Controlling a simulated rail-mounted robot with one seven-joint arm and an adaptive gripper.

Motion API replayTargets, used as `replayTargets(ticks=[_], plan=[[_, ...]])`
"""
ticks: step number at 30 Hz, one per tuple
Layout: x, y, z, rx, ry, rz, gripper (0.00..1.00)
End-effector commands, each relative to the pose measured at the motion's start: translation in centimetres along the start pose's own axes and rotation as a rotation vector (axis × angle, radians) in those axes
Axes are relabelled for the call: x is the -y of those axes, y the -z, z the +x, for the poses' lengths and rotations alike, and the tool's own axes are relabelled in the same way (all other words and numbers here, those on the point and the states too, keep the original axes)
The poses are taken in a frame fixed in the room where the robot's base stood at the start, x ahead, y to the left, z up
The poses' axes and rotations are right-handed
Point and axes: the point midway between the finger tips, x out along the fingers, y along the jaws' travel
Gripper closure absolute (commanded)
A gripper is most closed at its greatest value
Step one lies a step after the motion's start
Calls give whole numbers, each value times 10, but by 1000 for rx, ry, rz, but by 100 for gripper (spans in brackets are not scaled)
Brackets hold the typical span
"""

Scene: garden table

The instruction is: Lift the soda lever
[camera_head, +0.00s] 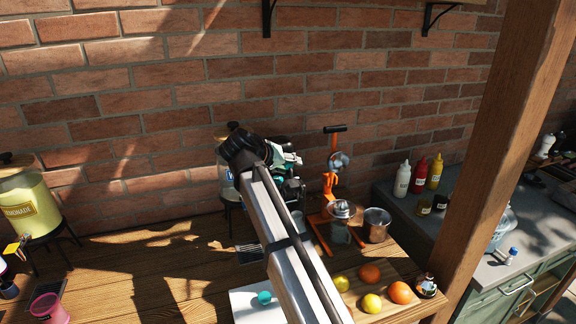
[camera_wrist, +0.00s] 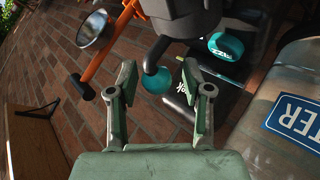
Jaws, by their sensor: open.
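The soda machine shows in the wrist view as a dark body (camera_wrist: 185,15) with teal parts. A dark stem ending in a round teal knob (camera_wrist: 157,82), which looks like the soda lever, lies between or just beyond my fingertips. My gripper (camera_wrist: 160,88) is open, with one finger on each side of the knob; I cannot tell whether either finger touches it. A second teal part (camera_wrist: 226,46) shows to the right. In the head view my gripper (camera_head: 287,160) is at the machine, and my arm hides most of it.
A glass water dispenser (camera_wrist: 295,95) stands close on the right in the wrist view. The orange juice press (camera_head: 328,190) is right of the machine in the head view. A metal cup (camera_head: 377,224) and several fruits stand nearby. The brick wall (camera_head: 150,110) is behind.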

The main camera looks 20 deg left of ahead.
Motion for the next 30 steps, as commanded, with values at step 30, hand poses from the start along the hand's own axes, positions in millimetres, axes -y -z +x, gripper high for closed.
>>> replayTargets(ticks=[30], plan=[[0, 0, -120, -1, 0, 0, 50]])
